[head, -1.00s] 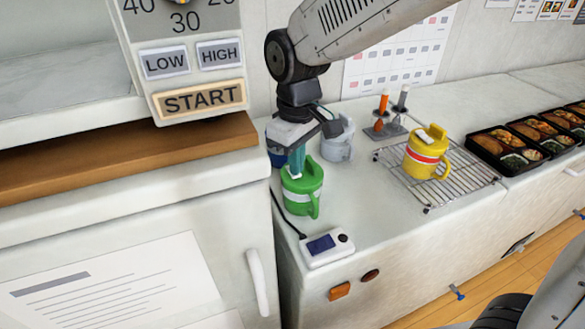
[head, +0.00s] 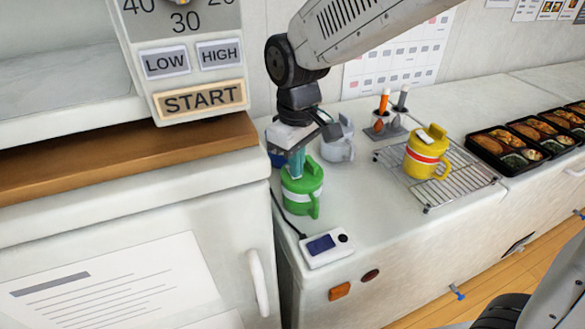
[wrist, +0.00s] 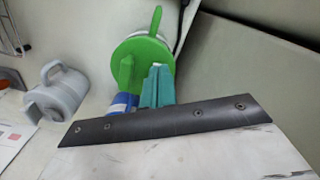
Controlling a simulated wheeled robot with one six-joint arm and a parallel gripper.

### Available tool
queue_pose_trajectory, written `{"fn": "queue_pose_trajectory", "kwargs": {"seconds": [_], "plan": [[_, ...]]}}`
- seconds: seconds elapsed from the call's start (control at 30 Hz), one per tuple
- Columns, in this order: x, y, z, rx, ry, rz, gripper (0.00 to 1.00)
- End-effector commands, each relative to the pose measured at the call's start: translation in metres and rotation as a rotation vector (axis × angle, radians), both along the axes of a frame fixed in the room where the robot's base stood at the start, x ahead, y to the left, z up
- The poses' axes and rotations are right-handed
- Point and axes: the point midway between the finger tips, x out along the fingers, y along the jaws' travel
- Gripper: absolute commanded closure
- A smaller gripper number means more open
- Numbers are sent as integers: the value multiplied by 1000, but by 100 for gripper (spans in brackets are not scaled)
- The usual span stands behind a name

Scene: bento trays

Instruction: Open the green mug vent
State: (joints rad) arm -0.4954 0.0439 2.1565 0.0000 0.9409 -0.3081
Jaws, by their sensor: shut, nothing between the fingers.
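The green mug (head: 302,190), with a green lid and a white band, stands upright on the counter, its handle toward the front right. In the wrist view its round green lid (wrist: 146,52) shows from above, with a green tab (wrist: 126,73) rising from the near edge. I cannot tell for sure whether this tab is the vent flap. My gripper (head: 297,165) points down at the lid with its teal fingers shut and empty. In the wrist view the fingertips (wrist: 158,72) are at the lid's near edge, beside the tab. They partly hide the lid, and contact is unclear.
A grey mug (head: 338,142) stands behind the green mug, and a blue object (head: 277,158) is partly hidden behind my gripper. A white device (head: 326,246) lies in front. A yellow mug (head: 424,158) stands on a wire rack (head: 462,183) to the right. The microwave cabinet is left.

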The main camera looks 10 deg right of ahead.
Motion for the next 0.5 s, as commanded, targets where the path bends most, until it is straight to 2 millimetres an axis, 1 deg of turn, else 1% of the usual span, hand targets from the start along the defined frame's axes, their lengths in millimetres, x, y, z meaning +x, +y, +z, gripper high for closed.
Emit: {"fn": "queue_pose_trajectory", "kwargs": {"seconds": [0.37,0.5], "plan": [[0,0,-2,0,0,0,100],[0,0,2,0,0,0,100]]}}
